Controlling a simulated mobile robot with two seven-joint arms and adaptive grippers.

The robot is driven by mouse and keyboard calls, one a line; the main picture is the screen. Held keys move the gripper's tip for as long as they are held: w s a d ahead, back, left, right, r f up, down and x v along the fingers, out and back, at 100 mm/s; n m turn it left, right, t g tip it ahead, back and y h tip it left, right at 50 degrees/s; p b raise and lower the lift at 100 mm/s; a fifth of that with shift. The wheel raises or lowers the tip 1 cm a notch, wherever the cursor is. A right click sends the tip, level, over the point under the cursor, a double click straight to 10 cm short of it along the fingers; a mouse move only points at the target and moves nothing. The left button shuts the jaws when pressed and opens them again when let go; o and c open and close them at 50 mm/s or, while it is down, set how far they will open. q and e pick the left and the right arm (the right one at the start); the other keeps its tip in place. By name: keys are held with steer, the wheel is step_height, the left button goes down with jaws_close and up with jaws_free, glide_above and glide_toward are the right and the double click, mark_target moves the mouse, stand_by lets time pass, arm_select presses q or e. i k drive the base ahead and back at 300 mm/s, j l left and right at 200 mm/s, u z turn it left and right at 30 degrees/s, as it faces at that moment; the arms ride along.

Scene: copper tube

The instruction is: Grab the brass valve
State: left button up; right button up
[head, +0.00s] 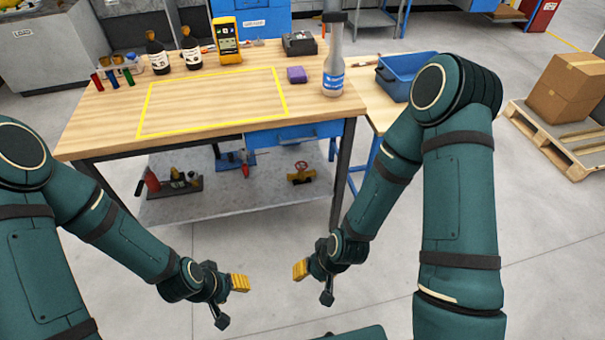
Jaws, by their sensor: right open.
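The brass valve (301,174) is a small yellow-gold body with a red handwheel on top. It sits on the grey lower shelf (268,203) of the workbench, toward its right side. My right gripper (313,284) is open and empty, with its yellow-padded finger apart from the dark one. It is in front of the bench, apart from the valve and lower in the picture. My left gripper (231,302) also looks open and empty, in front of the bench to the left of the right one.
The shelf also holds a fitting with a red part (172,183) and a blue tool (236,159). The wooden benchtop (110,115) and a bench leg (344,165) frame the shelf. A blue bin (402,75) is at right.

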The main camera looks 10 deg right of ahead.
mark_target(301, 176)
steer(key=i+l+z, duration=0.35)
steer(key=i+z, duration=0.35)
steer(key=i+l+z, duration=0.1)
steer(key=i+z, duration=0.25)
steer(key=i, duration=0.25)
